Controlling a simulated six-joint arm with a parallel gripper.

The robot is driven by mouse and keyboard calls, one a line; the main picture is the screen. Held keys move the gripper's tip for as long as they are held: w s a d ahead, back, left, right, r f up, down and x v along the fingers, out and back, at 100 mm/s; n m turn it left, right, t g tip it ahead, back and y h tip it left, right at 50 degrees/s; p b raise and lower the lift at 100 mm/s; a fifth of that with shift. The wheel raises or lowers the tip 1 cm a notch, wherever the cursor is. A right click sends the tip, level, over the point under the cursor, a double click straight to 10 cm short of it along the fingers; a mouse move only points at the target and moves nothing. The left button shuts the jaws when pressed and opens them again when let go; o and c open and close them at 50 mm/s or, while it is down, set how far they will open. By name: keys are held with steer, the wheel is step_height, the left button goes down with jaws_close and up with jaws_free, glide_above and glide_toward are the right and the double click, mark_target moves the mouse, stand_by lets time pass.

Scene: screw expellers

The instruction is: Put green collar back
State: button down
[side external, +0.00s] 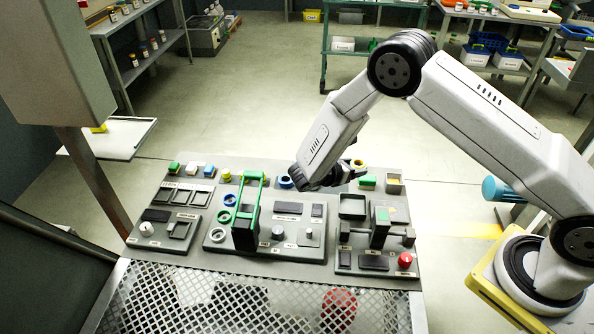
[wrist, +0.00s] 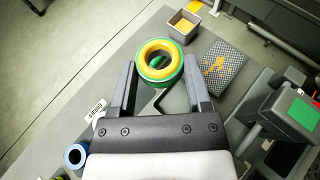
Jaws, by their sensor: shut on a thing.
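In the wrist view, a round collar with a green outer side and a yellow ring on its top (wrist: 143,72) sits between the fingertips of my gripper (wrist: 159,64). My gripper is shut on this green collar. I cannot tell whether the yellow ring is a separate piece. In the side external view my gripper (side external: 346,172) is low over the back right of the board, and a yellow ring top (side external: 357,163) shows beside it. The collar's underside is hidden, so I cannot tell whether it touches the surface.
A blue ring (wrist: 76,155) stands at lower left in the wrist view. A small tray (wrist: 174,34) with yellow contents and a dark patterned pad (wrist: 231,70) lie beyond my gripper. A green frame (side external: 261,207) and a green-topped post (side external: 381,228) rise from the board.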

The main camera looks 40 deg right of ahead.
glide_above(333, 191)
steer(key=shift+s+f, duration=0.2)
steer(key=shift+f, duration=1.2)
steer(key=shift+s+f, duration=0.2)
steer(key=shift+f, duration=1.2)
steer(key=shift+w+f, duration=0.1)
steer(key=shift+w+f, duration=0.3)
steer(key=shift+f, duration=1.55)
steer(key=shift+f, duration=0.6)
jaws_free()
